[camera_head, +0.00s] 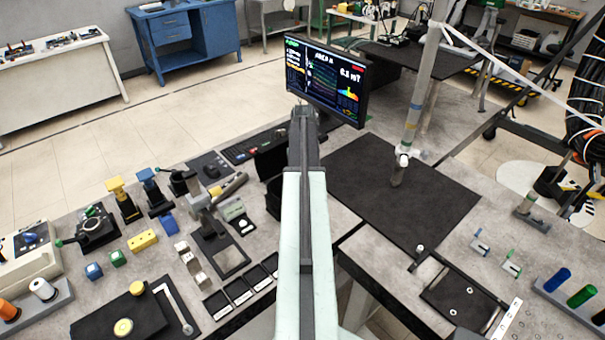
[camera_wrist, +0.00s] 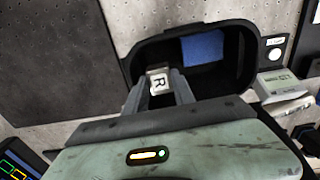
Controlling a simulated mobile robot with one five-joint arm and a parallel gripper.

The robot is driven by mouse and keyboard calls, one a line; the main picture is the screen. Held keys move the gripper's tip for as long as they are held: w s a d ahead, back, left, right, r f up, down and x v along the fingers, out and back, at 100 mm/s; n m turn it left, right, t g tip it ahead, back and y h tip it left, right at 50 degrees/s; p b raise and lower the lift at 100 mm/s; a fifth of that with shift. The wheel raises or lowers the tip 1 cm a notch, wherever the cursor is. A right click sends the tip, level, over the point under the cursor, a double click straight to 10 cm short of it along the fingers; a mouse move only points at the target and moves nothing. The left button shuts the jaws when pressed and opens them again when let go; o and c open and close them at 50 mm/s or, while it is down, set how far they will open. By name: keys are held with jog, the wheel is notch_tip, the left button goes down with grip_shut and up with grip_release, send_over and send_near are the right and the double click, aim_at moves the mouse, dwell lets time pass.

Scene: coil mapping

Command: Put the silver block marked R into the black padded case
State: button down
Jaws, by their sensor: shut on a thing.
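The silver block marked R (camera_wrist: 158,80) is between the fingertips of my gripper (camera_wrist: 158,88) in the wrist view, its R face toward the camera. My gripper is shut on it. The black padded case (camera_wrist: 236,62) is open around and beyond the fingertips, with a blue patch (camera_wrist: 205,50) inside. The block appears over the left part of the case's opening; I cannot tell its height above the case floor. In the head view, part of the black case (camera_head: 270,164) shows left of my arm, which hides the rest of it and the block.
A monitor (camera_head: 326,82) stands behind my arm, with a keyboard (camera_head: 255,146) to its left. A small green-and-grey device (camera_head: 237,214) sits near the case. Several fixtures and blocks crowd the left bench. A dark mat (camera_head: 400,190) lies right of my arm.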

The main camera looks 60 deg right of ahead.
jog(key=shift+f+b, duration=3.4)
jog(key=shift+f, duration=0.3)
jog(key=c, duration=1)
grip_release()
jog(key=shift+o, duration=0.2)
jog(key=shift+r, duration=0.1)
notch_tip(320, 180, up, 8)
jog(key=p, duration=0.8)
